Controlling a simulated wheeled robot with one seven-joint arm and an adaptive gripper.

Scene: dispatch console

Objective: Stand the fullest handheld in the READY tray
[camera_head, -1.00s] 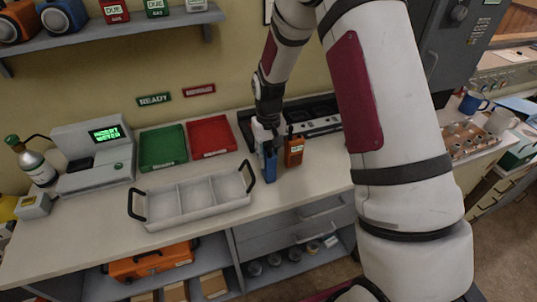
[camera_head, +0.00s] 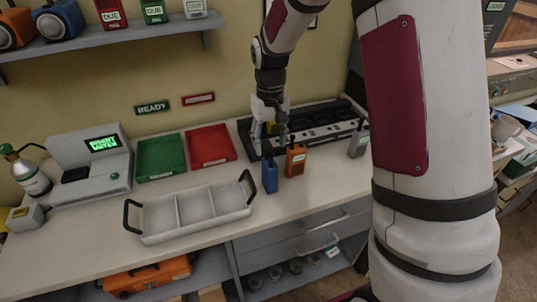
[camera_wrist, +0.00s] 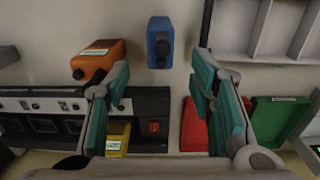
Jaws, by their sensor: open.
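The blue handheld (camera_head: 270,176) and the orange handheld (camera_head: 297,160) stand on the counter in front of the charger rack. A grey handheld (camera_head: 358,143) stands to the right. A yellow handheld (camera_wrist: 118,138) sits at the rack in the wrist view. My gripper (camera_head: 273,137) is open and empty, just behind the blue and orange handhelds. In the wrist view, the blue handheld (camera_wrist: 158,48) lies beyond the gap between my fingertips (camera_wrist: 160,72), with the orange one (camera_wrist: 97,60) beside the left finger. The green tray (camera_head: 161,157) by the READY sign is empty. Charge levels are unreadable.
A red tray (camera_head: 211,146) adjoins the green tray. A white three-part carrier (camera_head: 191,208) with black handles stands in front, empty. A meter with a lit green screen (camera_head: 90,165) is at the left. The charger rack (camera_head: 325,124) runs behind the handhelds.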

